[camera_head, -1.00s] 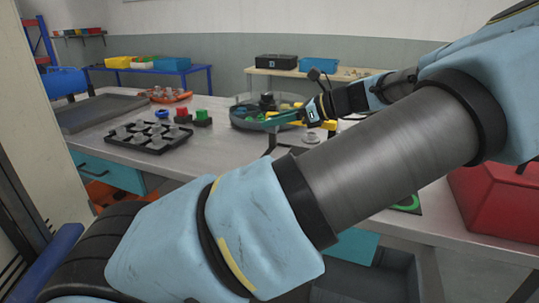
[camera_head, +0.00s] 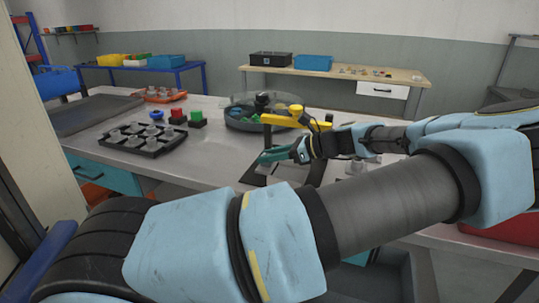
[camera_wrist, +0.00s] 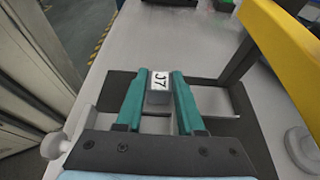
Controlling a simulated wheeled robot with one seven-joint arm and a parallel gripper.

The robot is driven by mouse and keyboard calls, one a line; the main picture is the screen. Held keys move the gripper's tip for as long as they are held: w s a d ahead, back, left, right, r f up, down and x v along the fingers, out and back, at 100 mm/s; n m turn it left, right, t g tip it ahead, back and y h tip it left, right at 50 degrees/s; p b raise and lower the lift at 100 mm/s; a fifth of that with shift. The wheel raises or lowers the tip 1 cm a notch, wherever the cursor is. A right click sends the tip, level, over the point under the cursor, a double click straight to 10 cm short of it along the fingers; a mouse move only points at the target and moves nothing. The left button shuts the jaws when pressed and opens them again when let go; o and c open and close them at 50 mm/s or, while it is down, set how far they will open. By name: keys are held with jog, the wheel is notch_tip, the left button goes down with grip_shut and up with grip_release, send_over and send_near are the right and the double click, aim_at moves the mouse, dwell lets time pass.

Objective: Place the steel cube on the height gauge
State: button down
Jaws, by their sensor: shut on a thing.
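The steel cube (camera_wrist: 159,97) is a small grey block with a white "J7" label. In the wrist view it sits between the two teal fingers of my gripper (camera_wrist: 159,78), which is shut on it. In the head view my gripper (camera_head: 268,157) is over the near middle of the bench. What appears to be the height gauge has a dark flat base (camera_wrist: 117,90) with pale grey bars, below and around the cube, and a yellow arm (camera_wrist: 277,40) at the upper right. The yellow arm also shows in the head view (camera_head: 283,121). I cannot tell whether the cube touches the base.
A round grey tray (camera_head: 240,122) stands behind my gripper. A black rack (camera_head: 140,149) with several grey pieces is to the left, near red and green blocks (camera_head: 196,119). A round knob (camera_wrist: 302,148) is at the wrist view's lower right.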

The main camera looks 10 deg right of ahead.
jog(key=shift+f, duration=0.1)
jog(key=c, duration=0.5)
grip_release()
jog(key=b+v, duration=0.3)
jog(key=v, duration=0.9)
